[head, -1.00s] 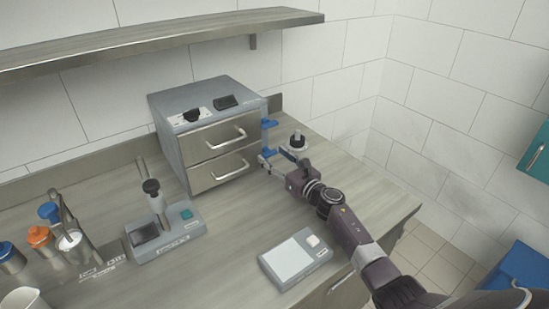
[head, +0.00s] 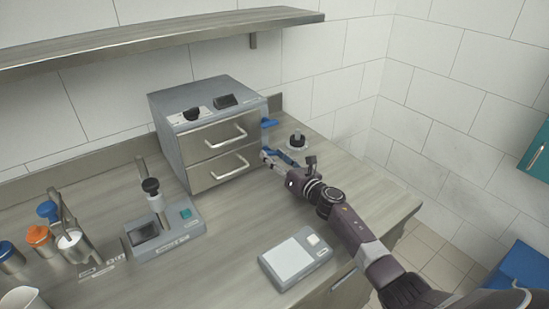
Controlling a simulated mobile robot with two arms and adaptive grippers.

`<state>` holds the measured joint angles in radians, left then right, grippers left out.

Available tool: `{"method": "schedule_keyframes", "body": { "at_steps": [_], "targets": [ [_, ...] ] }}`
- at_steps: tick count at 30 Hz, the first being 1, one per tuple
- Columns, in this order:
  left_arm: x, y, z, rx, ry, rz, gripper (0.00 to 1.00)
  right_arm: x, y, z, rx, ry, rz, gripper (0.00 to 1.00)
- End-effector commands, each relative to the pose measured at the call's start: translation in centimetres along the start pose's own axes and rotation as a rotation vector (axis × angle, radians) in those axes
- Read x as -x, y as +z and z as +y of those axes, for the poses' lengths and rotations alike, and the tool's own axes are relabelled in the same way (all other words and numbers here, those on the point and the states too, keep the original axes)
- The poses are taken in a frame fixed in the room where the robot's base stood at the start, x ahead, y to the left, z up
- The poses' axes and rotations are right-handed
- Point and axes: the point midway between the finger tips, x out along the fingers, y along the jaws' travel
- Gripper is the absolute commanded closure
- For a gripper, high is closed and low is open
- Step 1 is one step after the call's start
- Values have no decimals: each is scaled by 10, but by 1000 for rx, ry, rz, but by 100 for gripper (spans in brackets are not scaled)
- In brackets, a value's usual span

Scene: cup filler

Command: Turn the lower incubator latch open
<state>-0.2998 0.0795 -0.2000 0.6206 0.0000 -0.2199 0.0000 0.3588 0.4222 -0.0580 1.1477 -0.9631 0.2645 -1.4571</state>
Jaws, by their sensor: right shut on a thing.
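The incubator (head: 205,108) is a grey box with two steel drawers, standing against the back wall on the bench. The upper blue latch (head: 268,123) sticks out from its right side. The lower blue latch (head: 264,155) is lower on the same side and mostly hidden by my fingers. My right gripper (head: 272,156) is at the lower latch and shut on it. My left gripper is not in view.
A black-knobbed round device (head: 297,140) stands just behind my right gripper. A flat scale (head: 295,259) lies at the bench front. A dispenser (head: 165,240) and several bottles stand to the left. A shelf (head: 150,40) hangs above.

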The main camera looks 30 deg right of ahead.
Motion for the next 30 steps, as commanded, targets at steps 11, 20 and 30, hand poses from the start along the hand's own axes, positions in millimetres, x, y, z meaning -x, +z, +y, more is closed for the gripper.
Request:
{"method": "schedule_keyframes", "body": {
  "at_steps": [11,20,30],
  "targets": [
    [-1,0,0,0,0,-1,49,0,0,0,-358,0,1,83],
    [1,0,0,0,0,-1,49,0,0,-1,-643,-1,1,83],
    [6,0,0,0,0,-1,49,0,0,-1,-956,-1,1,83]
  ]
}}
